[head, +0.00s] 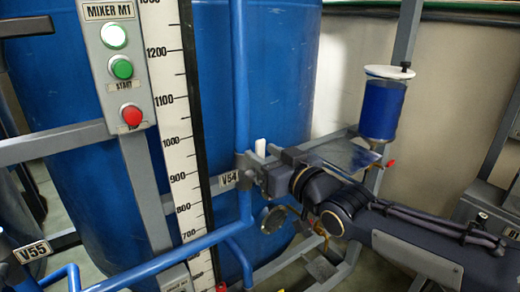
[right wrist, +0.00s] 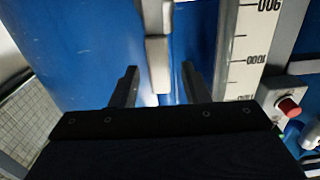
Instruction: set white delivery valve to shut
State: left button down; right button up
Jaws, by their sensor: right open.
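The white valve handle (head: 260,147) stands upright on the blue pipe beside the tag V54 (head: 228,178); only its top shows in the head view, as my gripper hides the rest. My right gripper (head: 252,168) is at the handle, reaching in from the right. In the right wrist view the pale handle (right wrist: 158,62) comes down from the top edge, between the two open dark fingers (right wrist: 160,76). Gaps show on both sides of it. I cannot tell how deep it sits between them.
A blue tank (head: 95,190) and a white scale (head: 172,110) stand behind the pipe (head: 240,90). A mixer box (head: 118,65) with buttons is at upper left. A blue-filled vessel (head: 382,108) stands above my right forearm. Tag V55 (head: 32,251) is at lower left.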

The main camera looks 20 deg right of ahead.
jog(key=shift+x, duration=1.1)
jog(key=shift+d, duration=0.1)
grip_shut()
